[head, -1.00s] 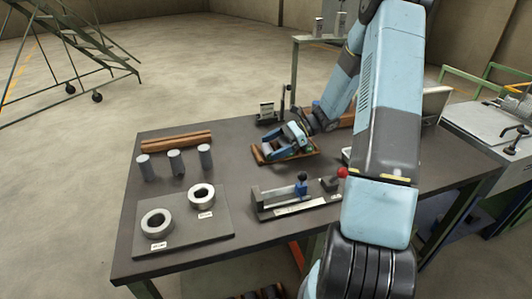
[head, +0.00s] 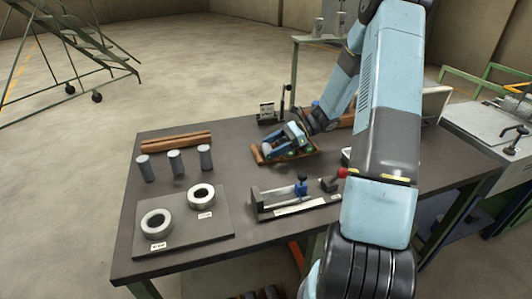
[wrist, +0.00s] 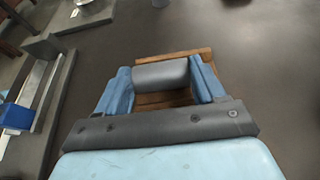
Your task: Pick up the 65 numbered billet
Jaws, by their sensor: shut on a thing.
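My gripper (head: 288,143) is low over a wooden tray (head: 258,154) near the middle of the table in the head view. In the wrist view, my gripper (wrist: 162,78) has its two blue fingers shut on a grey cylindrical billet (wrist: 160,75), which lies crosswise between them. The wooden tray (wrist: 185,54) shows behind and beneath that billet. No number is readable on it, and I cannot tell whether it still touches the tray. Three other grey billets, a left (head: 144,167), a middle (head: 176,162) and a right one (head: 205,157), stand upright on the table.
A plate (head: 215,232) with two metal rings lies at the table's front left. A vise-like fixture (head: 285,200) stands in front of my gripper. A wooden block (head: 176,141) lies behind the standing billets. A small black stand (head: 267,113) is behind the tray.

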